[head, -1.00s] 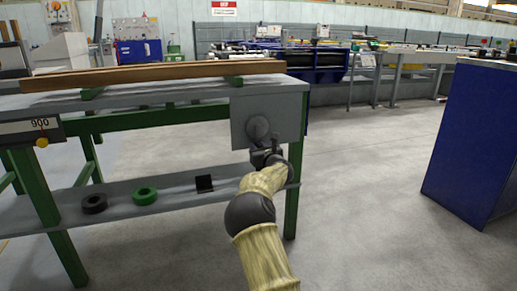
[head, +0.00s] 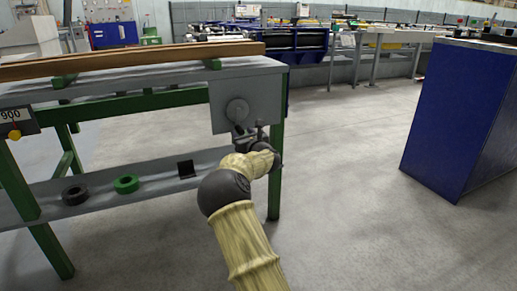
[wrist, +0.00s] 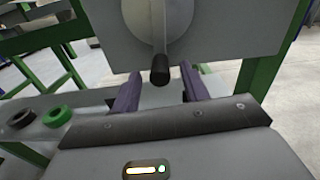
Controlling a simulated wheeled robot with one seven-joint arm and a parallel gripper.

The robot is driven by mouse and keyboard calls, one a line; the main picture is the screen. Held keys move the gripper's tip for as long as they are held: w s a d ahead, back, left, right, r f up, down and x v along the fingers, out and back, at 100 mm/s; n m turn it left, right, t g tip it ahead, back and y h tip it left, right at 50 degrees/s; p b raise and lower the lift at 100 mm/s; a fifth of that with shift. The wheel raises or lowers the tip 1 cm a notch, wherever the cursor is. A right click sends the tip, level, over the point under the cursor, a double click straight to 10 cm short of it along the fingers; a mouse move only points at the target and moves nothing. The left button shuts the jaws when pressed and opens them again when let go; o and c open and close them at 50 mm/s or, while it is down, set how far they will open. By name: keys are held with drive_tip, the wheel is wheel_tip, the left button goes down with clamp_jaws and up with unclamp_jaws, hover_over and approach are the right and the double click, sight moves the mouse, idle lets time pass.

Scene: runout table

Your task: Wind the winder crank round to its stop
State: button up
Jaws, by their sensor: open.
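The winder crank has a round grey disc (head: 237,110) on a grey plate (head: 219,118) at the right end of the green-legged table. In the wrist view, the disc (wrist: 138,14) is at the top, with a bar running down it to a dark crank handle (wrist: 160,74). My gripper (head: 250,132) is just below and right of the disc in the head view. In the wrist view, my gripper (wrist: 161,80) is open, one purple finger on each side of the handle. I see gaps on both sides; whether it surrounds the handle in depth is unclear.
Wooden boards (head: 130,58) lie on the tabletop. The lower shelf (head: 150,178) bears a black ring (head: 75,194), a green ring (head: 126,184) and a dark bracket (head: 186,169). A green leg (head: 275,185) stands beside my arm. Clear floor lies right, before a blue cabinet (head: 455,125).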

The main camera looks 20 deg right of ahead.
drive_tip(key=s+d+p, duration=0.1)
drive_tip(key=s+p, duration=0.3)
drive_tip(key=s, duration=0.9)
drive_tip(key=shift+s+d+p, duration=0.25)
drive_tip(key=shift+s+p, duration=0.1)
drive_tip(key=shift+s, duration=0.05)
drive_tip(key=shift+d, duration=0.1)
